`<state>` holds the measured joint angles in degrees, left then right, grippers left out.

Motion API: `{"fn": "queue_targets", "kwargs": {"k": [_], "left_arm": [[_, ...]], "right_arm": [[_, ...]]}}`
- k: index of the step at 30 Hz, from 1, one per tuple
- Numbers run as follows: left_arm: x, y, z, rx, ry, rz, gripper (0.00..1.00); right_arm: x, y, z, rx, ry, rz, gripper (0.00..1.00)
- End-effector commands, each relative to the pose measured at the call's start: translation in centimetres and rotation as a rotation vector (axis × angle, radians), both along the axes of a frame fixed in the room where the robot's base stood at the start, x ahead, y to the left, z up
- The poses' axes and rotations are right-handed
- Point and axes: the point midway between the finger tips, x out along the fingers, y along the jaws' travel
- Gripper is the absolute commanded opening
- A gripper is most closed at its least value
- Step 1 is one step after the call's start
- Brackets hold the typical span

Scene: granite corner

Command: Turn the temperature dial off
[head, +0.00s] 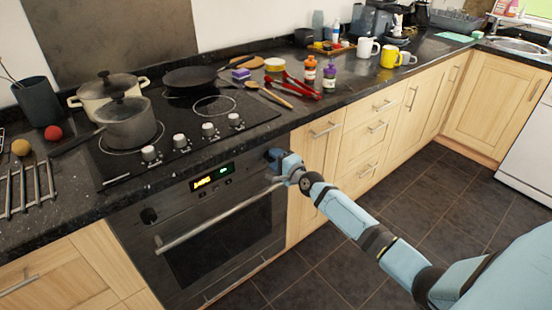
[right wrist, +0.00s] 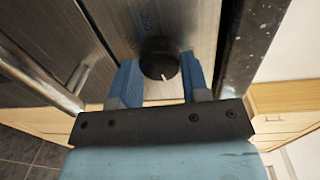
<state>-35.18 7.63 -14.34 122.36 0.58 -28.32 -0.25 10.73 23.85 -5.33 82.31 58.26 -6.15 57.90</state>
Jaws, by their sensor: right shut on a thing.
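The oven (head: 215,225) is built in under the hob, with a lit display (head: 212,178) on its control panel. One black dial (head: 149,216) is on the panel's left side, free of any gripper. My right gripper (head: 278,158) is at the panel's right end and hides the dial there in the head view. In the right wrist view, this round black dial (right wrist: 160,58) sits between the blue fingers of my right gripper (right wrist: 157,76), which are shut on it. A short white mark shows on the dial's face. My left gripper is not in view.
The oven's handle bar (head: 215,222) runs across the door below the panel. Above, the granite worktop (head: 330,104) overhangs, with pots on the hob (head: 185,125). The tiled floor (head: 330,255) in front is clear except for my arm.

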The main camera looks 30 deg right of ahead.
Motion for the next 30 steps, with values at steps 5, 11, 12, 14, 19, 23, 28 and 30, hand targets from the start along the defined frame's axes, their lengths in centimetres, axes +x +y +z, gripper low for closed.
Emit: {"fn": "queue_targets", "kwargs": {"k": [5, 11, 12, 14, 19, 23, 28, 30], "left_arm": [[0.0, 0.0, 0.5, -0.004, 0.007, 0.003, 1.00], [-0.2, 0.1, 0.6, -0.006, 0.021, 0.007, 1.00], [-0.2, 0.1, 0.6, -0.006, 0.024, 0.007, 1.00], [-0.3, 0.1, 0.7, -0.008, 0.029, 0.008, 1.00], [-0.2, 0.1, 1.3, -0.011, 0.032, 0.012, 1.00], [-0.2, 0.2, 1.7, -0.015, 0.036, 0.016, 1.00], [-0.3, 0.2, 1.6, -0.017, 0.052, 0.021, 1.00], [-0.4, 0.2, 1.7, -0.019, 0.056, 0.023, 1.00]], "right_arm": [[0.0, 0.1, 0.1, -0.167, -0.011, 0.001, 0.18], [0.0, 0.1, 0.1, -0.356, -0.025, 0.002, 0.18], [0.0, 0.1, 0.2, -0.393, -0.029, 0.001, 0.18], [0.0, 0.1, 0.2, -0.450, -0.033, 0.001, 0.18], [0.0, 0.1, 0.2, -0.612, -0.045, 0.002, 0.18], [0.0, 0.2, 0.1, -0.735, -0.055, 0.001, 0.18], [0.0, 0.2, 0.1, -0.894, -0.067, 0.001, 0.18], [-0.1, 0.2, 0.1, -0.960, -0.073, 0.002, 0.18]]}}
